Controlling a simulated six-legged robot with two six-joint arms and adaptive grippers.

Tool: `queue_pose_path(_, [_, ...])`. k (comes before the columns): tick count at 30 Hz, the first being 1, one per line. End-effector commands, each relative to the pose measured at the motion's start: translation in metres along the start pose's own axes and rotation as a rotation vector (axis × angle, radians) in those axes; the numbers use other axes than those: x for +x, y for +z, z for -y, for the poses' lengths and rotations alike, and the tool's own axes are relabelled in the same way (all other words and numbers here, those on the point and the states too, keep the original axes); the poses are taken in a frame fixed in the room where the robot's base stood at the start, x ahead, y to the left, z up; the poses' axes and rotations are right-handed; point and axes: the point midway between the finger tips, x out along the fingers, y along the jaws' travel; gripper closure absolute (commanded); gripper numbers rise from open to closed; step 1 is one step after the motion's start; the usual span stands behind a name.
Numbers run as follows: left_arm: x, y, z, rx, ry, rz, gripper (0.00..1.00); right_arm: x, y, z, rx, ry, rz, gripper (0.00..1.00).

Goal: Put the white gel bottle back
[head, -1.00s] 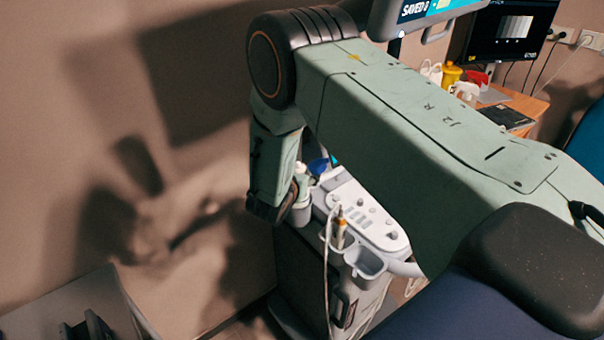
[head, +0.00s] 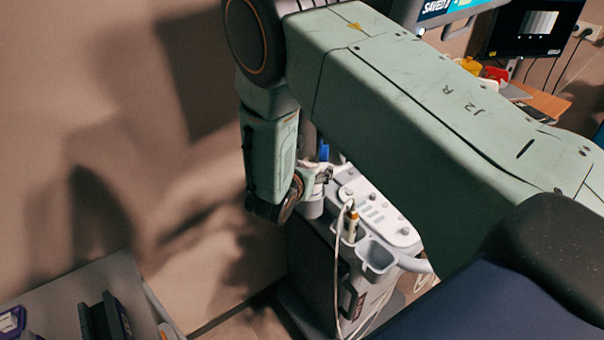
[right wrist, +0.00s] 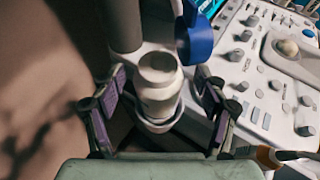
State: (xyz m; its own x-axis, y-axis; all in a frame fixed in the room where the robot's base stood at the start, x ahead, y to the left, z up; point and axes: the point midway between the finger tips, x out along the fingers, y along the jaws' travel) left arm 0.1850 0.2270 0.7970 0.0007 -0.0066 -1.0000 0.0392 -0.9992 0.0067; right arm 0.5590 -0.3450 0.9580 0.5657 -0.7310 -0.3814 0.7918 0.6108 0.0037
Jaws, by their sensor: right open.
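The white gel bottle (right wrist: 158,85) stands upright in a round holder cup (right wrist: 160,125) in the right wrist view. My right gripper (right wrist: 160,108) is open, with one purple-padded finger on each side of the bottle and gaps between pads and bottle. In the head view the cup (head: 311,207) shows at the left end of the cart's control panel (head: 378,208). There my right gripper (head: 316,180) is partly hidden by my wrist, and I cannot make out the bottle clearly. My left gripper is not in view.
A blue part (right wrist: 198,38) stands just behind the bottle, close to the right finger. A probe with a cable (head: 352,222) and an empty holder (head: 376,256) are on the cart's front edge. A grey surface (head: 60,295) with dark items is at lower left.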

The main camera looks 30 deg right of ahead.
Motion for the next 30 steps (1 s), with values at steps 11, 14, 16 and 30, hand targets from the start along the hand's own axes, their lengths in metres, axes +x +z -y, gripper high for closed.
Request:
queue_pose_path(11, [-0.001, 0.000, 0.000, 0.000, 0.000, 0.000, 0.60, -0.056, 0.000, 0.000, -0.002, 0.001, 0.000, 0.27])
queue_pose_path(14, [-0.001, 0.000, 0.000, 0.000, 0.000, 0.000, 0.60, -0.062, 0.000, 0.000, -0.001, 0.000, 0.001, 0.27])
queue_pose_path(16, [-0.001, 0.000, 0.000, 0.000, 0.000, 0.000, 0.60, -0.064, 0.000, 0.001, 0.000, -0.001, 0.000, 0.27])
queue_pose_path(30, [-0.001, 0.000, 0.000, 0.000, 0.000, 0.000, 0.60, -0.066, -0.014, 0.009, 0.021, -0.032, -0.060, 0.27])
